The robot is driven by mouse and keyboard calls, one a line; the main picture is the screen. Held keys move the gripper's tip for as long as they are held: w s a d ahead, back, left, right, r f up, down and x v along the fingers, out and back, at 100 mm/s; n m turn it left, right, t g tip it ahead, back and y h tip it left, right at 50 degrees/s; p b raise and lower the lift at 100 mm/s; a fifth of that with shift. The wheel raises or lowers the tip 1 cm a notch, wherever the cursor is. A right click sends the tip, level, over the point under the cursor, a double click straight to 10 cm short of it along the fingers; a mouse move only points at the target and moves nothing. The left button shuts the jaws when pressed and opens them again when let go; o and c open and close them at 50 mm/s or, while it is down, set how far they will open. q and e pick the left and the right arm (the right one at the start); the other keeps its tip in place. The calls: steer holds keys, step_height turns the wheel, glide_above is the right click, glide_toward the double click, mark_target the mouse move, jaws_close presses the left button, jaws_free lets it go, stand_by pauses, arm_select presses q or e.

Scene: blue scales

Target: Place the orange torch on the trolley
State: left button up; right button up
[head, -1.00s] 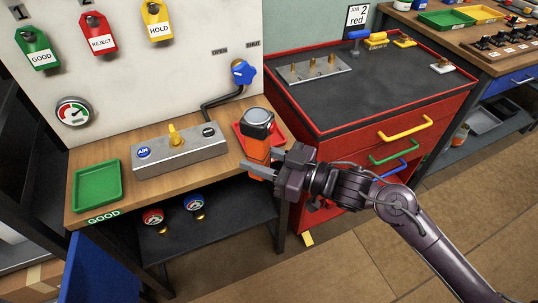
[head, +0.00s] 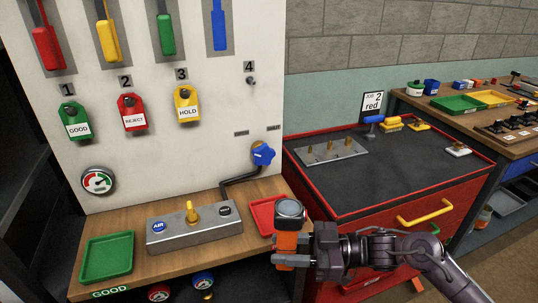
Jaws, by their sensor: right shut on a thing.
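The orange torch (head: 287,241) is upright in my right gripper (head: 292,260), its grey head and round lens facing up. My right gripper is shut around the torch body, just in front of the red tray on the wooden bench. The trolley (head: 400,177) is the red cabinet to the right, with a dark top and a red rim. The torch is at the trolley's front left, outside its top. My left gripper is out of view.
On the trolley top are a metal plate with brass pegs (head: 331,153), a blue-handled tool (head: 373,121) and yellow pieces (head: 392,125) at the back, and a white-based piece (head: 457,150) at right. The middle and front are bare. A red tray (head: 262,216) sits on the bench.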

steer(key=s+d+f+m+t+h, duration=0.2)
steer(key=s+d+m+t+h, duration=0.1)
steer(key=d+m+t+h, duration=0.4)
steer(key=s+d+f+m+t+h, duration=0.3)
steer(key=s+d+m+t+h, duration=0.1)
steer(key=d+m+t+h, duration=0.3)
steer(key=m+t+h, duration=0.2)
steer(key=m+h, duration=0.1)
steer(key=h, duration=0.1)
steer(key=shift+d, duration=0.25)
